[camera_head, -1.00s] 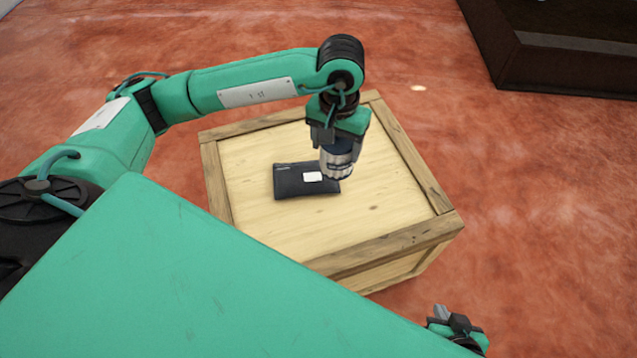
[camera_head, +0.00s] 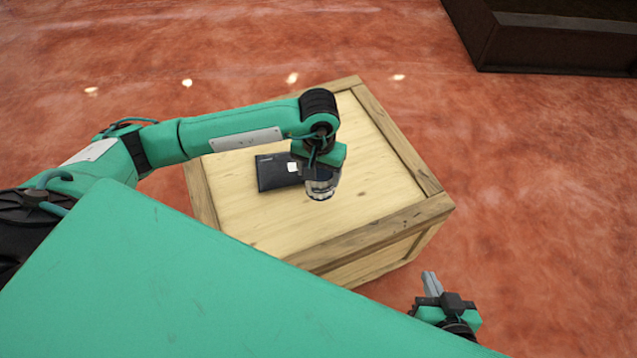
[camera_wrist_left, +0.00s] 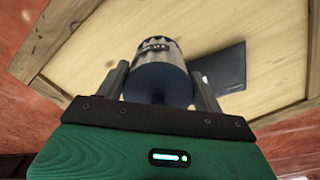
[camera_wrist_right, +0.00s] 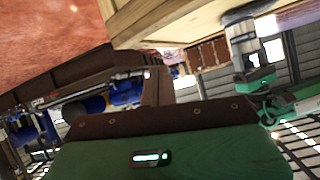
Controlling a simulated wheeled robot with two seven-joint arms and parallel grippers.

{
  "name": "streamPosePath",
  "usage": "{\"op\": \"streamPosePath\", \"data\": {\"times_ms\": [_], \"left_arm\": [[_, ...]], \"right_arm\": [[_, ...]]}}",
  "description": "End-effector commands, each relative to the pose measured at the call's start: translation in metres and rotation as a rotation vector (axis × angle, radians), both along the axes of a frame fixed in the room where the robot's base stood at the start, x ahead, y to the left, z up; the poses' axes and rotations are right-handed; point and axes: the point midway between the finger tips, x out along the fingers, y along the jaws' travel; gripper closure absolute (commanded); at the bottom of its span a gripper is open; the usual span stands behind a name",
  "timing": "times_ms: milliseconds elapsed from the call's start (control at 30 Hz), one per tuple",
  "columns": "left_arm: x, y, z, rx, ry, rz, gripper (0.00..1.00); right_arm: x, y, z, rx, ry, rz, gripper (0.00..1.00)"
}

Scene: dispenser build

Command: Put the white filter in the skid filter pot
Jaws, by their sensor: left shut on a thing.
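My left gripper (camera_head: 319,172) is shut around a ribbed, silvery-white cylinder with a dark blue end, which I take as the white filter (camera_head: 321,188). In the left wrist view the filter (camera_wrist_left: 157,75) sits between both fingers, its dark end toward the palm. It hangs over the wooden crate top, pale end down; the gap beneath it is hard to judge. My right gripper (camera_head: 431,284) is at the lower right of the head view, off the crate, with its fingers together and empty. No skid filter pot can be made out.
A dark flat pouch (camera_head: 275,174) with a small white label lies on the wooden crate (camera_head: 370,215), partly behind the left gripper. A dark brown box-like structure (camera_head: 560,45) stands at the upper right. Reddish floor (camera_head: 530,200) is clear between them.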

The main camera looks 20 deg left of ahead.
Motion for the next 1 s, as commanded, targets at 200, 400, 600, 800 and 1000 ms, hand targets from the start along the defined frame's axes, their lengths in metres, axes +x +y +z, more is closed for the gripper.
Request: {"op": "streamPosePath", "data": {"times_ms": [200, 400, 600, 800, 1000], "left_arm": [[-0.001, 0.0, -0.023, 0.0, 0.003, 0.0, 0.57], [0.0, 0.0, -0.048, 0.0, 0.0, 0.0, 0.57], [0.001, 0.0, -0.049, 0.0, -0.002, 0.0, 0.57], [0.001, 0.0, -0.052, 0.0, -0.002, -0.001, 0.57], [0.0, 0.0, -0.051, 0.0, -0.001, -0.001, 0.1]], "right_arm": [[0.0, 0.005, -0.001, 0.021, -0.031, 0.003, 1.0], [0.001, 0.011, 0.001, 0.048, -0.073, 0.005, 1.0], [0.001, 0.012, 0.003, 0.052, -0.079, 0.004, 1.0], [0.003, 0.014, 0.004, 0.065, -0.107, 0.003, 1.0], [0.004, 0.015, 0.006, 0.071, -0.119, 0.002, 1.0]]}}
